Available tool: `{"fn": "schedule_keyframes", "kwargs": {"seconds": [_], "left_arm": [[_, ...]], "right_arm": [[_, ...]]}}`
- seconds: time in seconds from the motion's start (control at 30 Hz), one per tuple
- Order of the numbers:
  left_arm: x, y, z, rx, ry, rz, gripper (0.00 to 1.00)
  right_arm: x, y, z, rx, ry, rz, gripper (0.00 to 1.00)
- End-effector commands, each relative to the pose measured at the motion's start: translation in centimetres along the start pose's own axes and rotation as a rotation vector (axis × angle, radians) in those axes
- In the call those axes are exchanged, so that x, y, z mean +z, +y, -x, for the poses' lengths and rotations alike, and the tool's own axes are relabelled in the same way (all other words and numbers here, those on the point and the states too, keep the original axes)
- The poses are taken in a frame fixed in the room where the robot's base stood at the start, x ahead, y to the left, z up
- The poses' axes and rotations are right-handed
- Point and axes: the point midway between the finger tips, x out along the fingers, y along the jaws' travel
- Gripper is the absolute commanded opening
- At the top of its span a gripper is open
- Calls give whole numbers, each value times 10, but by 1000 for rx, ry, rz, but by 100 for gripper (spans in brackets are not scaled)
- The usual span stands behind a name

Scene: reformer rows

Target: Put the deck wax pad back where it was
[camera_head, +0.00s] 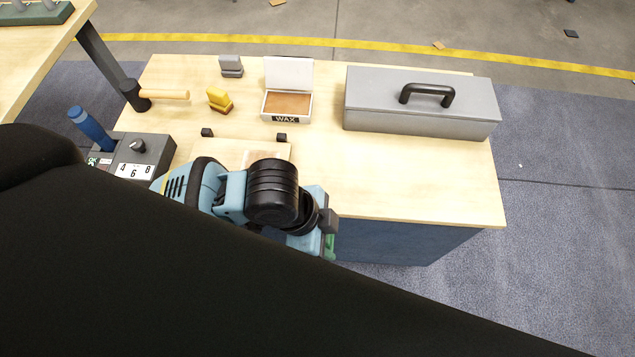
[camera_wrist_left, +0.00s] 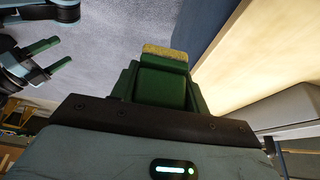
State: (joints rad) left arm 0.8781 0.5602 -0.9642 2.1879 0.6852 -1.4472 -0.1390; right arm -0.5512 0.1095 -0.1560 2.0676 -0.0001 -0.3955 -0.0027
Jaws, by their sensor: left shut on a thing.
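In the head view my left gripper (camera_head: 328,240) is low at the front edge of the bench (camera_head: 400,185), mostly hidden by my arm. The held pad is hard to make out there. In the wrist view the pad is apart from the pale wooden surface at right. My right gripper (camera_wrist_left: 52,58) shows at the left of the wrist view, its green fingers apart and empty.
On the bench stand an open WAX box (camera_head: 288,104), a yellow block (camera_head: 219,100), a grey block (camera_head: 231,66), a mallet (camera_head: 150,95) and a grey toolbox (camera_head: 420,103). A control box (camera_head: 130,155) with a blue handle is at left.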

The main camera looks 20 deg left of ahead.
Motion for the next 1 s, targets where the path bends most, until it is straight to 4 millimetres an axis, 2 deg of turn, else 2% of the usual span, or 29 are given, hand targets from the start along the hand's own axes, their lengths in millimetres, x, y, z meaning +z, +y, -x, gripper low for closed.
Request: {"fn": "schedule_keyframes", "kwargs": {"seconds": [0.03, 0.3, 0.5, 0.63, 0.87, 1.0], "left_arm": [[4, -14, 0, -6, -3, 4, 24], [18, -74, -1, -4, -2, 6, 24], [25, -111, -1, -3, 0, 5, 24], [28, -122, -1, -2, 1, 3, 24], [28, -126, 0, -2, 0, 2, 24], [31, -138, -1, -3, 0, 5, 24]], "right_arm": [[3, 0, -1, -1, -5, 1, 72], [10, 1, -5, -2, -15, 4, 72], [13, 2, -8, -2, -20, 5, 72], [12, 2, -9, -2, -17, 6, 72], [9, 2, -10, -1, -12, 7, 72], [10, 2, -11, -1, -13, 7, 72]]}}
